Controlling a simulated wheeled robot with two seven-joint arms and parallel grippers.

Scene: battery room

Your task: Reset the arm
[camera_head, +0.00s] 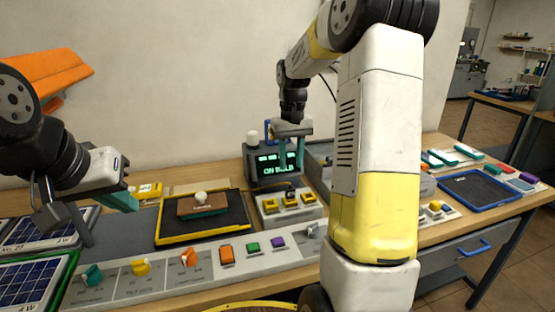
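My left gripper (98,212) is at the left, above the solar panels and the left end of the control strip. Its teal-tipped finger and a dark grey finger look apart, with nothing seen between them. My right gripper (291,152) points down at the back middle, by the small display unit (265,181) with green lit text. Its teal fingers look spread, and nothing is clearly held. Whether it touches the display unit cannot be told. My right arm (375,150) rises in the foreground and hides part of the bench behind it.
A yellow-rimmed black tray (158,238) holds a brown block with a white knob (201,204). A control strip (205,277) with coloured switches and buttons runs along the front. Solar panels (30,280) lie at left. A blue-rimmed tray (480,205) sits at right.

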